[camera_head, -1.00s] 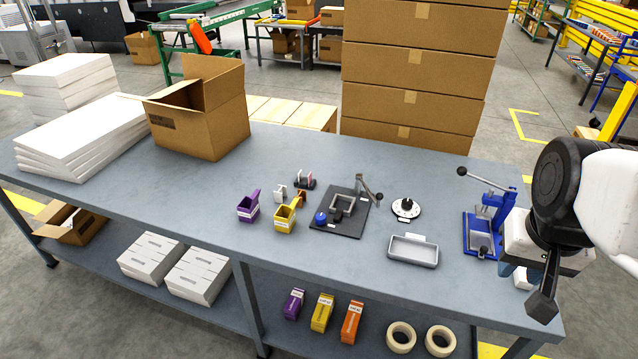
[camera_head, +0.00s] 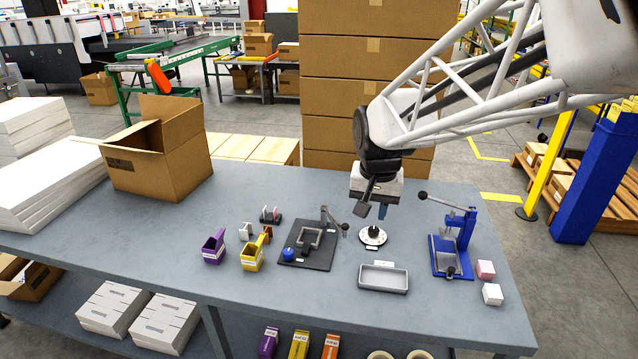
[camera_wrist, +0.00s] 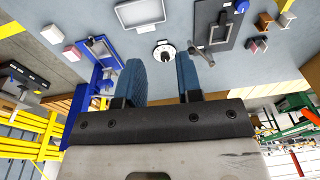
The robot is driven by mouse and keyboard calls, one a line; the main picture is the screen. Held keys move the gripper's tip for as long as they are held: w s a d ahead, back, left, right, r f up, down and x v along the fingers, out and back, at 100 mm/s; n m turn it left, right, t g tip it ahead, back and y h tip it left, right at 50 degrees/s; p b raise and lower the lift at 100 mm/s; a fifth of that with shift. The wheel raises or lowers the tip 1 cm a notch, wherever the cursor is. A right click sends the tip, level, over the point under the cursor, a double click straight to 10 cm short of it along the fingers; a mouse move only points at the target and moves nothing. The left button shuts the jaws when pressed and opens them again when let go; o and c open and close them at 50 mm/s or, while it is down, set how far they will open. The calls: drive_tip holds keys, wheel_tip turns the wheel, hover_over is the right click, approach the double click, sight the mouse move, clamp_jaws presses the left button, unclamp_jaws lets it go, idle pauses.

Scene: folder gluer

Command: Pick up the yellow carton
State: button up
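A yellow carton (camera_head: 299,345) stands on the lower shelf under the table, between a purple carton (camera_head: 268,342) and an orange carton (camera_head: 331,346). The head view's bottom edge cuts it off. A yellow open-topped holder (camera_head: 252,257) stands on the tabletop, beside a purple one (camera_head: 214,247). My gripper (camera_head: 373,209) is above the table near the round dial (camera_head: 372,236), to the right of and well above the yellow carton. The wrist view shows its two blue fingers (camera_wrist: 161,80) apart with nothing between them. I cannot make out the yellow carton in the wrist view.
A black fixture with a lever (camera_head: 307,247), a grey tray (camera_head: 383,278) and a blue press (camera_head: 452,243) stand on the table (camera_head: 150,232). Pink and white blocks (camera_head: 492,294) lie at the right. An open box (camera_head: 160,160) stands at the left. Tape rolls share the shelf.

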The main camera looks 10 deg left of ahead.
drive_tip(key=w+a+f, duration=0.3)
drive_tip(key=a+f, duration=0.3)
drive_tip(key=a, duration=0.5)
drive_tip(key=w+a+f+g, duration=0.1)
drive_tip(key=a+f, duration=0.5)
drive_tip(key=a, duration=0.6)
drive_tip(key=w+a+f, duration=0.4)
drive_tip(key=a+f, duration=0.3)
drive_tip(key=a, duration=0.5)
drive_tip(key=shift+w+a, duration=0.25)
drive_tip(key=shift+w, duration=0.05)
drive_tip(key=shift+f, duration=1.3)
drive_tip(key=shift+f, duration=0.1)
drive_tip(key=shift+d+f, duration=0.15)
drive_tip(key=shift+f, duration=2.35)
drive_tip(key=shift+c, duration=0.3)
clamp_jaws()
